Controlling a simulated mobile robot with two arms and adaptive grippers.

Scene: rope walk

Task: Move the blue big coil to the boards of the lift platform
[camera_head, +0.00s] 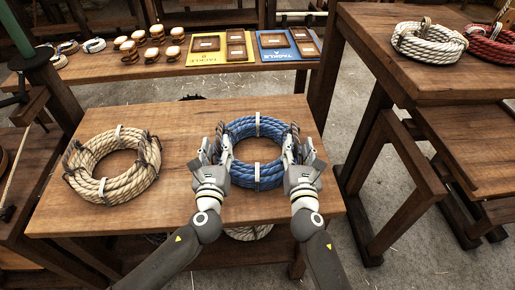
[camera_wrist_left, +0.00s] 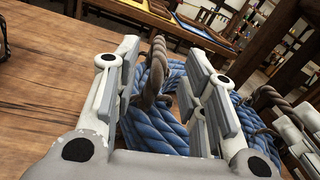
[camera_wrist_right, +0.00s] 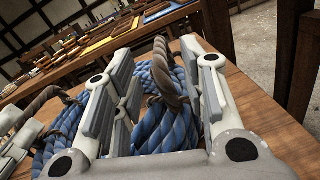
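The big blue coil (camera_head: 257,184) lies flat on the wooden table, bound with white bands and with a brown rope handle on each side. My left gripper (camera_head: 217,150) is at its left side, my right gripper (camera_head: 292,150) at its right side. In the left wrist view, the open fingers stand either side of a brown handle (camera_wrist_left: 155,72), with gaps showing. In the right wrist view, the open fingers likewise stand around the other handle (camera_wrist_right: 166,75). I cannot tell for sure which surface is the lift platform; low wooden boards (camera_head: 470,150) show at the right.
A big tan coil (camera_head: 92,187) lies on the same table (camera_head: 180,120), to the left. A higher table (camera_head: 400,70) at the right bears a white coil (camera_head: 428,43) and a red coil (camera_head: 492,45). A back bench holds small spools (camera_head: 152,34), yellow and blue boards (camera_head: 288,45).

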